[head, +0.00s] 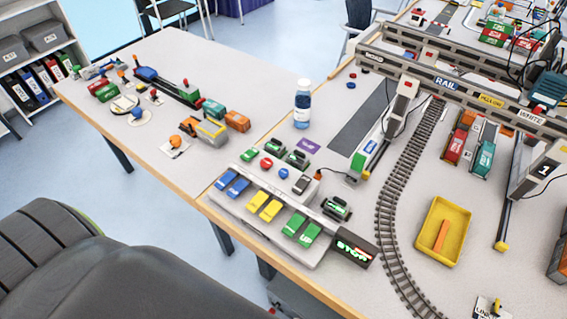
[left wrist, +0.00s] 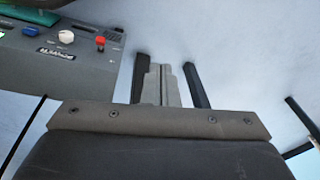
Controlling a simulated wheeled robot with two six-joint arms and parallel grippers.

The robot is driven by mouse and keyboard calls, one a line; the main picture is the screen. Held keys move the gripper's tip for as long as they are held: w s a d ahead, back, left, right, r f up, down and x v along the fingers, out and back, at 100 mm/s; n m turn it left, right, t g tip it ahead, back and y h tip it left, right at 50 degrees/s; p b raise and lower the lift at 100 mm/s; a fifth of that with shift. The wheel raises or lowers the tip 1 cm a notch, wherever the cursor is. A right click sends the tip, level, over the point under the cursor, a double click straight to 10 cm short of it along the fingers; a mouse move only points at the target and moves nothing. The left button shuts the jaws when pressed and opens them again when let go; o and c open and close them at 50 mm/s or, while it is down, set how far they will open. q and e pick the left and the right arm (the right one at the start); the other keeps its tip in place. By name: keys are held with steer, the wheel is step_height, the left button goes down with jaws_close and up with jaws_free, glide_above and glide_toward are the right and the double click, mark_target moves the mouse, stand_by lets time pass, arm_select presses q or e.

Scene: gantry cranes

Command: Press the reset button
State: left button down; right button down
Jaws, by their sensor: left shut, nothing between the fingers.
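In the left wrist view my left gripper (left wrist: 165,70) is shut and empty, its fingers pointing up the picture over pale floor. A grey control box (left wrist: 75,75) lies to the left of the fingers, with a gap between. It carries a red button (left wrist: 100,42), a white knob (left wrist: 66,37) and a dark label too small to read. I cannot tell which control is the reset button. In the head view a red button (head: 266,163) and a blue button (head: 283,173) sit among toy cars. My right gripper is in neither view.
A light table (head: 180,60) holds toy vehicles, a bottle (head: 302,105), curved rails (head: 395,190), gantry cranes (head: 465,85) and a yellow tray (head: 461,232). A dark block with a lit green display (head: 354,247) stands near the front edge. Shelves (head: 35,65) stand at far left.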

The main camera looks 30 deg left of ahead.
arm_select(q)
steer(key=w+d+r+n+p, duration=0.1)
steer(key=w+r, duration=0.4)
steer(key=r, duration=0.6)
steer(key=w+r+n+t+p, duration=0.1)
steer(key=w+r, duration=0.5)
steer(key=r, duration=0.5)
steer(key=w+d+r+n+p, duration=0.15)
steer(key=w+r, duration=0.35)
steer(key=r, duration=0.6)
steer(key=w+r+n, duration=0.3)
steer(key=w+r, duration=0.1)
steer(key=w, duration=0.3)
steer(key=w+r+n+g, duration=0.1)
steer(key=w+r+n, duration=0.3)
steer(key=w, duration=0.4)
steer(key=w+r+n+g+h, duration=0.1)
steer(key=w+r+n, duration=0.3)
steer(key=w, duration=0.4)
steer(key=shift+d+r, duration=0.45)
steer(key=shift+r, duration=0.3)
steer(key=shift+w+f, duration=0.15)
